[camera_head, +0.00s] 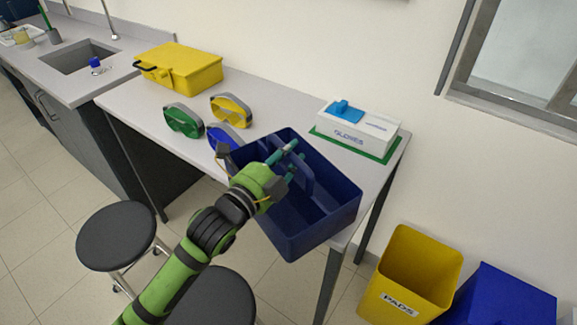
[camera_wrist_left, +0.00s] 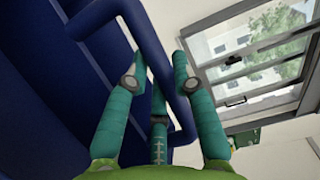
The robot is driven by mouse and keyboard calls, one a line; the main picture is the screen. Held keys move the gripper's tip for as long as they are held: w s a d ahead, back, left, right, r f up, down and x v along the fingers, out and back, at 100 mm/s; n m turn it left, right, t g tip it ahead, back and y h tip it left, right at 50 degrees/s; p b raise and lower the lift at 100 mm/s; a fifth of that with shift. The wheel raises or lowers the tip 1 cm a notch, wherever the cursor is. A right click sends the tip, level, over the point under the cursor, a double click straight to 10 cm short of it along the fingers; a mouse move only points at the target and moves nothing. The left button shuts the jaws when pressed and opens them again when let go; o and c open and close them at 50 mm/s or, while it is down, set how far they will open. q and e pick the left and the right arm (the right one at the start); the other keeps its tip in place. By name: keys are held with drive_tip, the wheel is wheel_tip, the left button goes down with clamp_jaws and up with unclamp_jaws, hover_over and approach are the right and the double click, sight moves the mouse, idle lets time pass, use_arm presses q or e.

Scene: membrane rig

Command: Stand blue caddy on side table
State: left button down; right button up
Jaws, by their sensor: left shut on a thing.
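The blue caddy (camera_head: 325,232) is a dark blue open box with compartments and a raised handle along its middle. It appears over the front right part of the grey table (camera_head: 275,104), with its near end reaching past the front edge. I cannot tell if its bottom touches the tabletop. My left gripper (camera_head: 288,156) is shut on the caddy's handle, with its green fingers around the bar. The left wrist view shows the fingers (camera_wrist_left: 158,78) on both sides of the handle (camera_wrist_left: 148,40), with the caddy wall (camera_wrist_left: 35,120) at left. My right gripper is out of view.
Green goggles (camera_head: 183,121), yellow goggles (camera_head: 231,109) and blue goggles (camera_head: 222,137) lie left of the caddy. A yellow case (camera_head: 185,66) stands behind them. A gloves box (camera_head: 356,127) on a green mat stands at right. Stools (camera_head: 117,235) and a yellow bin (camera_head: 412,270) are on the floor.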

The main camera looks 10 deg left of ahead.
use_arm(q)
drive_tip(key=shift+f, duration=1.75)
drive_tip(key=shift+d+f, duration=0.1)
drive_tip(key=shift+f, duration=0.05)
drive_tip(key=c, duration=1)
unclamp_jaws()
drive_tip(key=shift+f, duration=0.1)
drive_tip(key=shift+c, duration=0.2)
